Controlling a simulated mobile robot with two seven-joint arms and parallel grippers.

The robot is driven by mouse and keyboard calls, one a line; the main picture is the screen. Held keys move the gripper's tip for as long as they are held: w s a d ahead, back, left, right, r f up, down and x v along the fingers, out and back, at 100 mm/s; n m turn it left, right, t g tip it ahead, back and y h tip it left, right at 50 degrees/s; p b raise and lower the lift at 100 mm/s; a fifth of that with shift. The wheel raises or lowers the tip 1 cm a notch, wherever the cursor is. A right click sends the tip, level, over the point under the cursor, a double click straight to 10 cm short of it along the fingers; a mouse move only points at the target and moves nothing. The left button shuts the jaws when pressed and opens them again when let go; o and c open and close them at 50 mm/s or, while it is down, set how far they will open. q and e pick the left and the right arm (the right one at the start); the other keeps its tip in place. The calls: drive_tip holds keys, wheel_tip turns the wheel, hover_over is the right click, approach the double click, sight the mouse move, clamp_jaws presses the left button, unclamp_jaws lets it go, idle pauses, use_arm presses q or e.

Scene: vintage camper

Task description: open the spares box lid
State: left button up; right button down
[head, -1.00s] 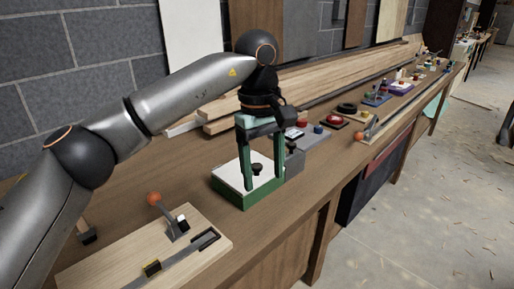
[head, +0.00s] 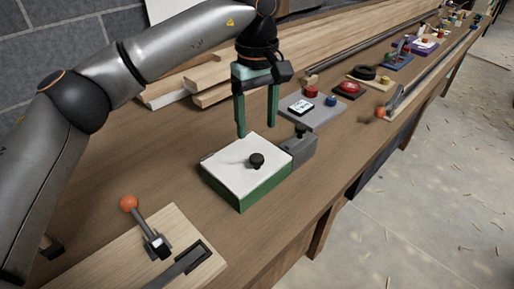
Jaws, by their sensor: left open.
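The spares box (head: 243,187) is a low green box on the workbench, in the middle of the head view. Its white lid (head: 229,161) lies flat and closed on top. A black knob (head: 257,160) stands on the lid. My left gripper (head: 257,131) points down with its two green fingers apart and empty. Its fingertips appear above the far part of the box, behind the knob in the picture, and do not touch the knob. My right gripper is not in view.
A grey block (head: 299,148) stands right beside the box. A wooden board with an orange-knobbed lever (head: 129,204) lies at the front left. A grey panel (head: 317,110) and a red button box (head: 348,90) sit farther back. Long planks (head: 330,45) lie along the wall.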

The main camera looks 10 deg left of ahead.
sight(257, 157)
use_arm(q)
wheel_tip(257, 157, down, 8)
drive_tip(key=shift+f, duration=0.2)
drive_tip(key=shift+w, duration=0.1)
clamp_jaws()
idle(0.6)
idle(0.8)
